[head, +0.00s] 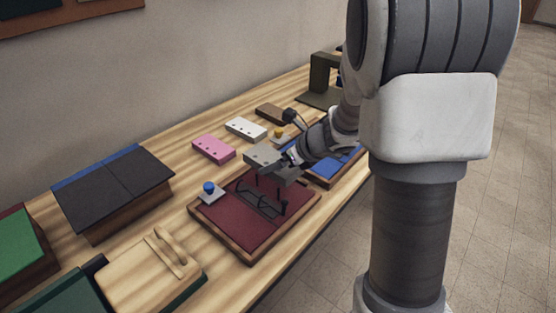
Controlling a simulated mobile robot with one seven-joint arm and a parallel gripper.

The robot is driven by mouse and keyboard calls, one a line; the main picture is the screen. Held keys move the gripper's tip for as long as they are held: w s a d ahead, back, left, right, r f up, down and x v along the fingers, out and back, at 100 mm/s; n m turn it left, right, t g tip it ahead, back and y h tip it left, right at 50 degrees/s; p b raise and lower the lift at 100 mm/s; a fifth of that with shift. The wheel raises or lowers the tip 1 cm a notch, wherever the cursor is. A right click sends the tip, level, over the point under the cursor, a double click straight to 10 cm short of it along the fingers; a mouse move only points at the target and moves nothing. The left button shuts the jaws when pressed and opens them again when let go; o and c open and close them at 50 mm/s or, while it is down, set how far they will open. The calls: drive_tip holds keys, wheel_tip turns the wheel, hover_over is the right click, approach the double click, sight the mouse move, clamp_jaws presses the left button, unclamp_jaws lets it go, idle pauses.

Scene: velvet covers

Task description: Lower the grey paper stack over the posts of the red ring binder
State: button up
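The red ring binder (225,216) lies open in a wooden tray in the middle of the head view, with dark posts and curved rings along its spine. The grey paper stack (258,154), a flat block with small holes, shows just behind the binder's far edge. My gripper (277,168) comes in from the right, low beside the stack's near right side. Its fingers and part of the stack overlap in this view. I cannot tell whether the fingers are closed on the stack or whether it is raised off the table.
Pink (213,149), white (246,128) and brown (272,113) stacks lie behind. A blue binder (345,164) is at the right, partly hidden by my arm. A blue-knobbed block (209,192) is left of the red binder. A wooden board with a handle (150,268) is front left.

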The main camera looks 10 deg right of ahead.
drive_tip(key=shift+f+b, duration=3.2)
drive_tip(key=shift+f, duration=0.25)
drive_tip(key=o, duration=1.3)
drive_tip(key=shift+p+v, duration=2.9)
drive_tip(key=shift+v, duration=5.8)
